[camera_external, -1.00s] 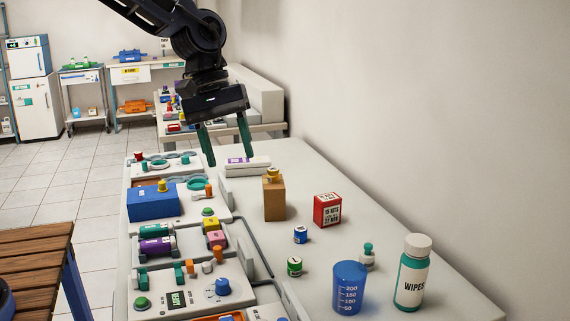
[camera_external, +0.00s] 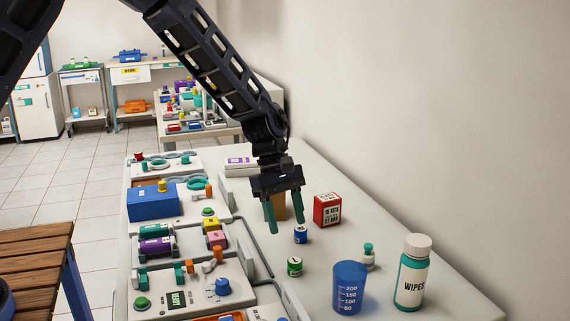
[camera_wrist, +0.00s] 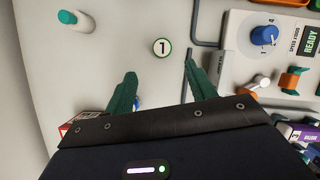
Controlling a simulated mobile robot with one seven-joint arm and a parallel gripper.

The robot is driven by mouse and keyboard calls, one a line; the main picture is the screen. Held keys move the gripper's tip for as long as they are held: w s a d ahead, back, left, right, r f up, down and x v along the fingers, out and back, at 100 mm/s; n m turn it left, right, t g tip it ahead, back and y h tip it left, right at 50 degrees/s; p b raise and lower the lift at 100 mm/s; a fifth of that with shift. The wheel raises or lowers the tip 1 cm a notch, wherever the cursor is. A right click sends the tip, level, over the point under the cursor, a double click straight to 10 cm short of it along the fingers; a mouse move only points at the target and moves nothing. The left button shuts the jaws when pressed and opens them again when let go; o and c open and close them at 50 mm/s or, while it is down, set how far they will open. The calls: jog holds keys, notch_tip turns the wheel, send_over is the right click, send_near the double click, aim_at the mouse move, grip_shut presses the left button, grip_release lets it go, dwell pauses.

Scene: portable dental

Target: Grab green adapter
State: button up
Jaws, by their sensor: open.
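The green adapter is a small green cylinder (camera_external: 294,266) with a white top, standing upright on the bench. In the wrist view the green adapter (camera_wrist: 162,47) shows from above as a white disc marked 1 with a green rim, just beyond the fingertips and roughly between their lines. My gripper (camera_external: 286,226) is open and empty, fingers pointing down, behind and above the adapter in the external view. Its green fingers (camera_wrist: 160,70) also show in the wrist view, apart from the adapter.
A blue cylinder (camera_external: 300,234) stands close by the fingers. A red box (camera_external: 327,210), a small teal-capped bottle (camera_external: 368,256), a blue beaker (camera_external: 349,288) and a wipes bottle (camera_external: 411,272) stand to the right. The control panel (camera_external: 190,287) lies left. A cardboard box is partly hidden behind my fingers.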

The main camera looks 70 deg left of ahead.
aim_at(295, 259)
jog(key=x, duration=1)
jog(key=shift+s+d, duration=0.15)
jog(key=shift+c, duration=0.3)
jog(key=c, duration=1)
